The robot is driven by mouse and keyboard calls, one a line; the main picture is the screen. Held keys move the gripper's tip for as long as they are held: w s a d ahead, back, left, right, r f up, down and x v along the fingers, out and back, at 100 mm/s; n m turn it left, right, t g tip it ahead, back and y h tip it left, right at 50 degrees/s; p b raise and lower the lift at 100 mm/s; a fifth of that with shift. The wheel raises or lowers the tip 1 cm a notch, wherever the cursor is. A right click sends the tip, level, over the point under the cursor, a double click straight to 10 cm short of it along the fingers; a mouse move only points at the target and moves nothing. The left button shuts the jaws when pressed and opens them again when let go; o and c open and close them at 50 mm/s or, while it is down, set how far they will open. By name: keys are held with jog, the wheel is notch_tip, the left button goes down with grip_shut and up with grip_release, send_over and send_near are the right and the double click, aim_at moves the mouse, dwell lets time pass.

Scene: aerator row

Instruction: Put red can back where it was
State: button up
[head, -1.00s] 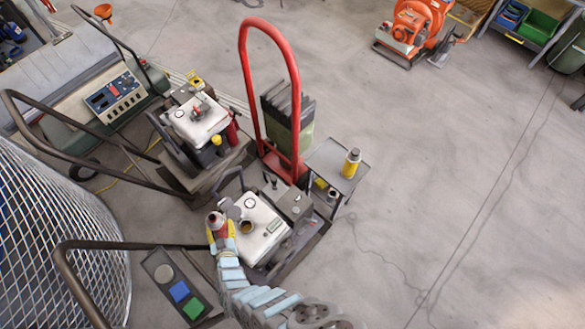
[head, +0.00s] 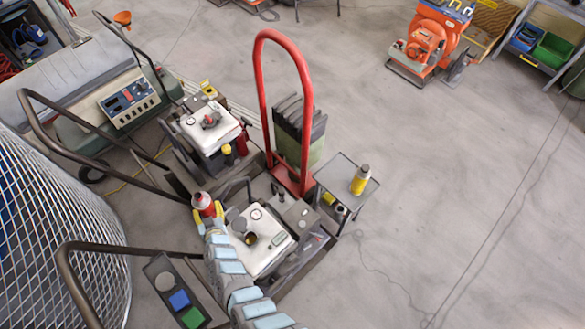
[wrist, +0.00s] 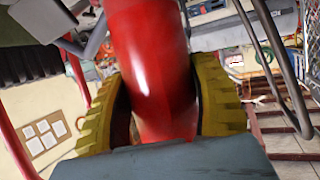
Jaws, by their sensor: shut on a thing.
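The red can (head: 203,201) has a pale top and is held upright or nearly so in the head view, at the left side of the near machine with the white tank (head: 262,241). My gripper (head: 208,215) is shut on it, with a yellow finger on either side. In the wrist view the red can (wrist: 150,70) fills the middle between the yellow fingers of my gripper (wrist: 160,100). The can's lower end is hidden in the head view. I cannot tell whether it touches anything below.
A red hoop handle (head: 262,90) rises nearby. A small grey table (head: 340,172) holds a yellow bottle (head: 360,180). A dark handlebar (head: 80,250) and mesh cage (head: 60,230) are left.

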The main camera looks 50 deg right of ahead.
jog(key=s+d+m+g+h+b, duration=0.1)
jog(key=s+d, duration=0.2)
jog(key=d, duration=0.6)
jog(key=s+d+m+h+b, duration=0.1)
jog(key=s+d, duration=0.1)
jog(key=d, duration=0.8)
jog(key=s+d+f+m+g+h+b, duration=0.3)
jog(key=s+d+m+g+h, duration=0.15)
jog(key=s+d, duration=1.95)
jog(key=w+d+f+m+b, duration=0.1)
jog(key=w+d+f+b, duration=0.8)
jog(key=b, duration=0.8)
jog(key=shift+w+d+f+g, duration=0.2)
jog(key=shift+d+g, duration=0.15)
jog(key=shift+d, duration=0.9)
jog(key=shift+w+d+f+b, duration=0.1)
jog(key=shift+f+b, duration=1.6)
jog(key=shift+b, duration=0.2)
